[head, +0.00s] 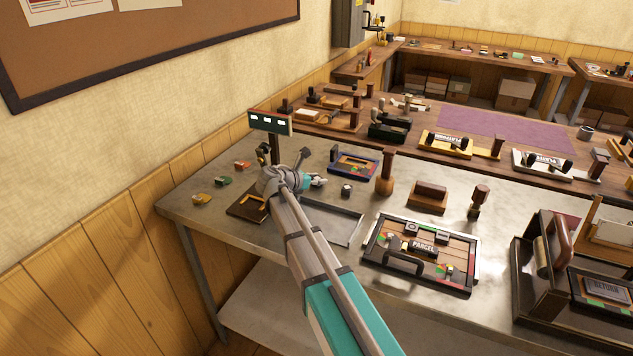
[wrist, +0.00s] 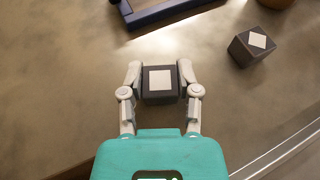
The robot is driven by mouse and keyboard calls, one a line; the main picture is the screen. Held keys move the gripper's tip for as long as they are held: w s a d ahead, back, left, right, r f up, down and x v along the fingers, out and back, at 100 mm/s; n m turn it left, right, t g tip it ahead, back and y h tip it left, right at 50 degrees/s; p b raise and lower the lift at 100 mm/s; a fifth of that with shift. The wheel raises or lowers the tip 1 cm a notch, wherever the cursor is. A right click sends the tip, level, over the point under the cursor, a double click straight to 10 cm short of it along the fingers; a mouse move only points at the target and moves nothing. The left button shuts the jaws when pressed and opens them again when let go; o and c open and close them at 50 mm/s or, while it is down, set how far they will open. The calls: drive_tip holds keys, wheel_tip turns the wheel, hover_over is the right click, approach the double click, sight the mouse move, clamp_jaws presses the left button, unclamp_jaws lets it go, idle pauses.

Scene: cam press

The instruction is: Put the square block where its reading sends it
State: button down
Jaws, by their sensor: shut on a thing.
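The square block (wrist: 160,86), dark with a white square on its top, is between the two fingers of my gripper (wrist: 160,74) in the wrist view. The fingers are shut on its sides. I cannot tell whether it touches the table. In the head view my gripper (head: 316,181) is over the metal table, and the block is hidden there. A dark display (head: 269,122) on a post stands at the back left with three lit white windows; their reading is too small to make out.
Another dark block with a white diamond (wrist: 253,46) sits to the right; it also shows in the head view (head: 346,190). Coloured pieces (head: 224,181) lie at left. A shallow metal tray (head: 352,238) and a PARCEL board (head: 378,262) are nearer. A blue-framed board (head: 353,164) stands behind.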

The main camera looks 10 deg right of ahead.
drive_tip(key=shift+f, duration=0.15)
drive_tip(key=shift+c, duration=1.6)
unclamp_jaws()
drive_tip(key=shift+s+a+r+p, duration=0.25)
drive_tip(key=shift+a+r+p, duration=0.05)
drive_tip(key=shift+a+r, duration=0.15)
drive_tip(key=p+v, duration=0.3)
drive_tip(key=v, duration=0.6)
drive_tip(key=shift+d, duration=0.1)
drive_tip(key=shift+p+v, duration=0.5)
drive_tip(key=shift+v, duration=0.55)
